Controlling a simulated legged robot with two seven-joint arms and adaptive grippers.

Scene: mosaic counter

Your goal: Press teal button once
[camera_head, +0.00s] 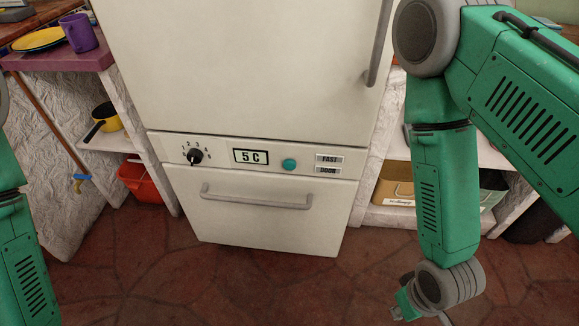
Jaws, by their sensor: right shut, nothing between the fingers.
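The teal button (289,164) is a small round knob on the control strip of the white fridge (250,70). It sits between the display reading 5 C (251,156) and two small labelled plates (328,164). Nothing covers or touches it. My right gripper (408,308) is low at the bottom edge, right of the fridge's lower drawer and well away from the button. It is shut and empty, and partly hidden by my wrist and cut off by the frame. My left arm shows at the left edge, but its gripper is out of view.
A black dial (196,156) is left of the display. A bar handle (257,198) sticks out from the lower drawer, and a vertical handle (379,45) from the upper door. A shelf with a purple mug (78,33) is at left. The floor before the fridge is clear.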

